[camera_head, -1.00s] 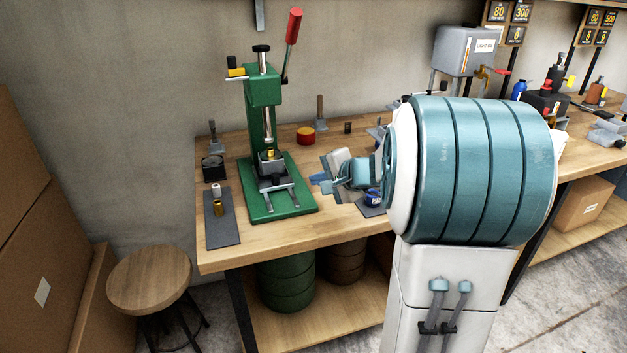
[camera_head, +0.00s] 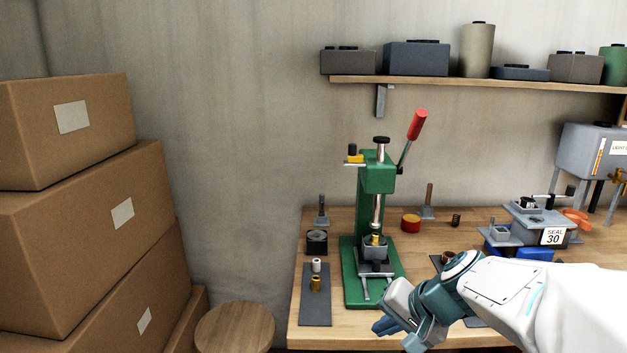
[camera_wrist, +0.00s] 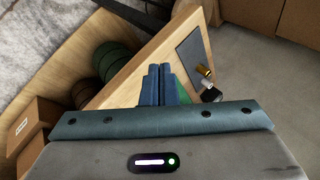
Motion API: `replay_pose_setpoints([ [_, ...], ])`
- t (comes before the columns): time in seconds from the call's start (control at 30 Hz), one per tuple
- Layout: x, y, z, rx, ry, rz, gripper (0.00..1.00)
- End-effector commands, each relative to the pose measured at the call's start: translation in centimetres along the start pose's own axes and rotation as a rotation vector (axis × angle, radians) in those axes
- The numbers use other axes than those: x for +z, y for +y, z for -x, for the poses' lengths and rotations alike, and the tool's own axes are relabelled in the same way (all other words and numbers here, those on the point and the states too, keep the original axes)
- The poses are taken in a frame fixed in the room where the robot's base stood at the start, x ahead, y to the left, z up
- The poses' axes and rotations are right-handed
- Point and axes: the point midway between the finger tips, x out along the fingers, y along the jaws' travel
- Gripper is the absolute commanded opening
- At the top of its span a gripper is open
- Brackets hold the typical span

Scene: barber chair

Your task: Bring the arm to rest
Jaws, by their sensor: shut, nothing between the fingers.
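My gripper (camera_head: 384,327) is in the head view at the lower middle, in front of the bench's front edge and just below the green press's base. Its blue fingers are together and hold nothing. In the wrist view the fingers (camera_wrist: 158,84) lie side by side, with the bench top (camera_wrist: 130,76) beyond them. My arm reaches in from the lower right of the head view and covers part of the bench. I cannot tell how far the gripper is from the bench edge.
The green press (camera_head: 376,180) with a red-tipped lever stands on the bench. A grey mat (camera_head: 315,310) with small cylinders lies left of it. A wooden stool (camera_head: 235,327) and stacked cardboard boxes (camera_head: 85,230) stand at the left. A grey "SEAL 30" fixture (camera_head: 537,222) stands at the right.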

Motion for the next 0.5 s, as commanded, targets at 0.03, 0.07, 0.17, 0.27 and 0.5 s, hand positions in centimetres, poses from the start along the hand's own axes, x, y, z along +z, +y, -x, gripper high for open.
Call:
replay_pose_setpoints([
  [0.03,1.9,-0.1,0.9,0.046,-0.023,0.066,0.0],
  [0.07,2.9,0.2,1.2,0.079,-0.037,0.106,0.0],
  [0.17,5.8,1.4,2.5,0.191,-0.071,0.232,0.0],
  [0.27,7.8,2.9,3.8,0.298,-0.088,0.346,0.0],
  [0.5,9.8,5.4,6.0,0.466,-0.086,0.514,0.0],
])
